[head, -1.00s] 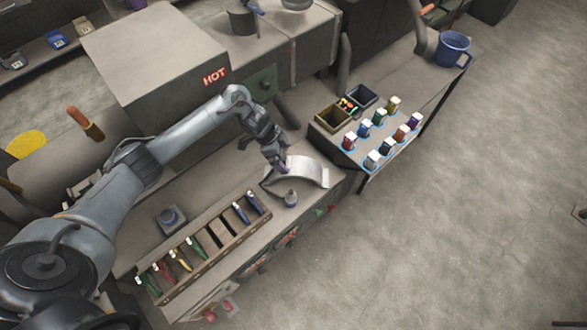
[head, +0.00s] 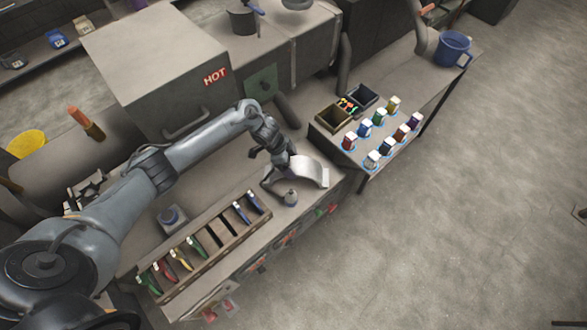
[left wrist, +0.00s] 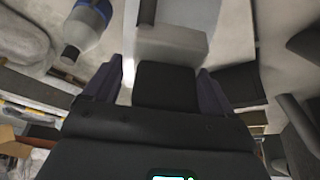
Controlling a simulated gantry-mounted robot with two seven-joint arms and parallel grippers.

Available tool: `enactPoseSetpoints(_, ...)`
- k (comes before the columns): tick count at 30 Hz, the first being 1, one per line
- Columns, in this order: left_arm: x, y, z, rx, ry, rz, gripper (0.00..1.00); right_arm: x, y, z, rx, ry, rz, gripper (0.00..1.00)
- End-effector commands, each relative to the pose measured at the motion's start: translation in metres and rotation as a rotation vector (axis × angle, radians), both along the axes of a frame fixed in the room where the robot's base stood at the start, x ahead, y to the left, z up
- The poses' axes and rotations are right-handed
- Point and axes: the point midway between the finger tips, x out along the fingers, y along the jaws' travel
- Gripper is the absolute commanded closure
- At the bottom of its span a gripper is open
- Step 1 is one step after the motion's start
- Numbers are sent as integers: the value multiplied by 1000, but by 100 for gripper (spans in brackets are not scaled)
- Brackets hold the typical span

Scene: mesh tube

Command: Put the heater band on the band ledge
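A pale, curved metal piece (head: 308,172), which looks like the heater band, sits arched on the bench near its right end. My left gripper (head: 283,164) is over its left end and hides part of it. In the left wrist view my left gripper's two dark fingers (left wrist: 162,75) stand wide apart. A grey piece (left wrist: 172,42), likely the same curved piece, shows just beyond and between them; I cannot tell if they touch it. I cannot make out the band ledge with certainty. My right gripper is not in view.
A rack (head: 218,243) of coloured-handled tools lies along the bench front. The box marked HOT (head: 160,60) stands behind. A side table with several coloured containers (head: 378,140) is at the right.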

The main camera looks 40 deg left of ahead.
Motion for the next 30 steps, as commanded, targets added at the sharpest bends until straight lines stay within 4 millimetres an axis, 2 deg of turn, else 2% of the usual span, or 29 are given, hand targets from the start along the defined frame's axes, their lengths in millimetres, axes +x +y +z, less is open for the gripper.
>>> enactPoseSetpoints(1, 0, 0, 0, 0, 0, 0, 32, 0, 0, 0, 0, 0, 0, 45)
enactPoseSetpoints(11, 0, 0, 0, 0, 0, 1, 83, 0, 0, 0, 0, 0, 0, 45)
enactPoseSetpoints(23, 2, 0, 5, -1, -5, 0, 83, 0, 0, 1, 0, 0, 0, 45)
enactPoseSetpoints(30, 3, 0, 23, -2, -8, 0, 83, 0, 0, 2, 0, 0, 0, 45)
